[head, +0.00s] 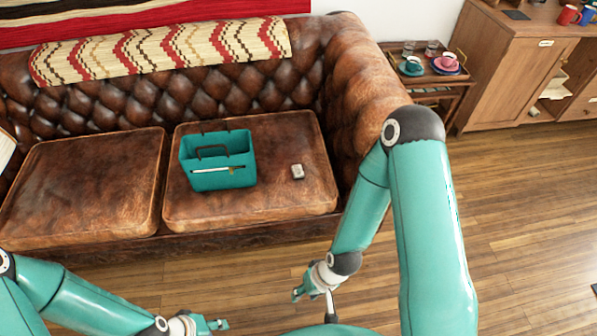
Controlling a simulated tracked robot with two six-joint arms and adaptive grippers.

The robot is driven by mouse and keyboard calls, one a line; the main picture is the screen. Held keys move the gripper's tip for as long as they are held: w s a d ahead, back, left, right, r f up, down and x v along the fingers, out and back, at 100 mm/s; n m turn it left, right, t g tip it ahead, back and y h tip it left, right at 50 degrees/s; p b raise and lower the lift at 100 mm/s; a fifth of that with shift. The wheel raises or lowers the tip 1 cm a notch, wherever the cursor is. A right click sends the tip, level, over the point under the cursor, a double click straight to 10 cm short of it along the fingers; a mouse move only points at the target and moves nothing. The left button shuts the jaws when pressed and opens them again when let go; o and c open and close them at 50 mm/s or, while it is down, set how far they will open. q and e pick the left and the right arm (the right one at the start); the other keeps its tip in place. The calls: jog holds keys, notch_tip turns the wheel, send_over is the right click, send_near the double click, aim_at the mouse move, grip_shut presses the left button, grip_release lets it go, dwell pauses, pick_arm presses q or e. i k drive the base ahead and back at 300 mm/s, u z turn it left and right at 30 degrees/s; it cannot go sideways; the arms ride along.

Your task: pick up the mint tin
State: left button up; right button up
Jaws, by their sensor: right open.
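A small silver-grey tin (297,171), which looks like the mint tin, lies on the right seat cushion of the brown leather sofa, to the right of a teal caddy. My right gripper (312,296) is open and empty, low in front of the sofa and well short of the tin. My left gripper (218,325) is at the bottom edge of the view, apart from everything; its fingers are too small to tell open from shut.
The teal caddy (218,178) with a handle stands on the right cushion (265,205). A patterned throw (160,50) covers the sofa back. A side table (405,85) with cups and glasses stands right of the sofa armrest.

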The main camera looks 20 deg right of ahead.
aim_at(297, 170)
jog(key=u, duration=0.05)
jog(key=i, duration=1)
jog(key=z, duration=0.05)
